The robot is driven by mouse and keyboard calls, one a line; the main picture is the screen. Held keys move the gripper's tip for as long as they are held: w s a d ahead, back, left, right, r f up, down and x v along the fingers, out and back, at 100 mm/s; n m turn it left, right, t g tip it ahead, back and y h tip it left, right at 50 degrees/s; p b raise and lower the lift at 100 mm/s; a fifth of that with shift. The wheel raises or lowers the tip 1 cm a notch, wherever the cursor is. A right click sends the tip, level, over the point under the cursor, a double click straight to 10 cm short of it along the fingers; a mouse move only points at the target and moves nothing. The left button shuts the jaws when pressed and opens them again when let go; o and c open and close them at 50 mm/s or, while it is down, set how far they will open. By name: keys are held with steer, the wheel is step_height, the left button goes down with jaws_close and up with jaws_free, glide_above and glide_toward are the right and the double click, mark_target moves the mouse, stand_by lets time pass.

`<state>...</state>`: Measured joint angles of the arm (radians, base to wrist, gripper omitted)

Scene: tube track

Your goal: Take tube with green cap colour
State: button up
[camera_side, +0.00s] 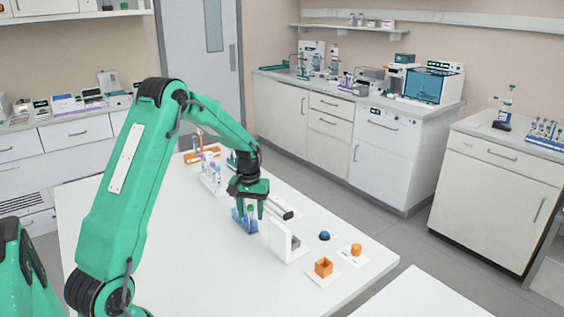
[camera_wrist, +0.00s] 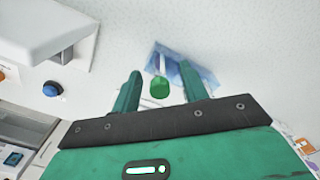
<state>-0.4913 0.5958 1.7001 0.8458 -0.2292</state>
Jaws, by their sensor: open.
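The tube with the green cap (camera_wrist: 160,88) shows in the wrist view between the two fingers of my gripper (camera_wrist: 159,92). The fingers are apart, with a gap on each side of the cap. The tube's clear body (camera_wrist: 162,64) leads from the cap toward a blue rack (camera_wrist: 183,68). In the side view my gripper (camera_side: 250,206) points down over the blue rack (camera_side: 245,220), and the green cap (camera_side: 251,209) shows between the fingers. Most of the tube and part of the rack are hidden by my gripper.
A white upright device (camera_side: 283,240) stands close to the right of the rack. Beyond it are a blue knob (camera_side: 324,236), an orange box (camera_side: 323,267) and an orange cylinder (camera_side: 356,249). A white rack with tubes (camera_side: 211,178) stands behind left. The table's front left is clear.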

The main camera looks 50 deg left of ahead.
steer(key=shift+f, duration=0.35)
steer(key=c, duration=0.9)
